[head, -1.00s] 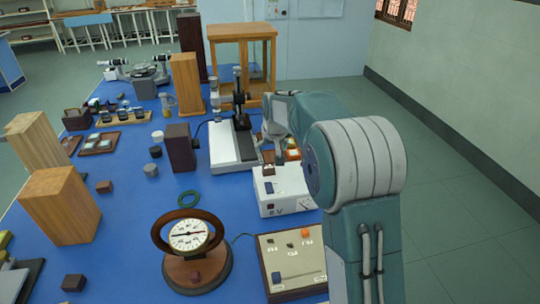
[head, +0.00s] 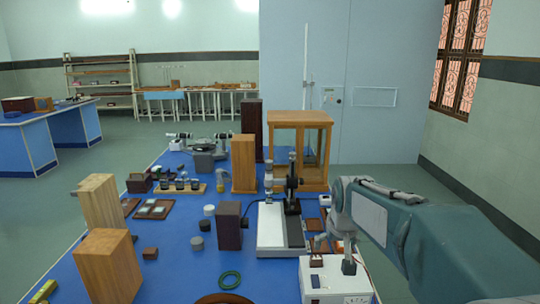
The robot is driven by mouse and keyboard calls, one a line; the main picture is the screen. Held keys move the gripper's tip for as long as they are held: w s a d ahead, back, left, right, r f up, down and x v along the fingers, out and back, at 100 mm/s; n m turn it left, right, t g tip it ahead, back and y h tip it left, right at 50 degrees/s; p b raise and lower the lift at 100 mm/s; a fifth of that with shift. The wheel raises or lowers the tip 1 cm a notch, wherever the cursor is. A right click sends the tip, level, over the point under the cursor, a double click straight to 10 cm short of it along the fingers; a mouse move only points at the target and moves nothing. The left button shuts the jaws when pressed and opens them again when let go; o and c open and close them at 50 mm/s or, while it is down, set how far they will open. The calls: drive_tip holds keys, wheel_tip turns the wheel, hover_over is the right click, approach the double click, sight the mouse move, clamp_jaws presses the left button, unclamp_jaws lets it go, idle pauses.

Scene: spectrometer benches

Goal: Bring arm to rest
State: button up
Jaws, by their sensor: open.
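My arm reaches in from the right edge in the head view, its grey wrist bent downward. My gripper (head: 334,255) hangs at the end of it, fingers pointing down, over the back part of a white power box (head: 325,284) on the blue bench (head: 187,270). The fingers look spread with nothing between them. I cannot tell whether the fingertips touch the box top. The wrist hides part of the bench behind it.
A microscope-like instrument on a white base (head: 271,230) stands just left of my gripper. Behind it is a glass-sided wooden case (head: 300,120). Wooden blocks (head: 107,264) stand at the left. A green ring (head: 230,280) lies in front. Open floor shows right of the bench.

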drive_tip(key=s, duration=2.7)
drive_tip(key=shift+f+t, duration=0.35)
drive_tip(key=shift+t, duration=0.05)
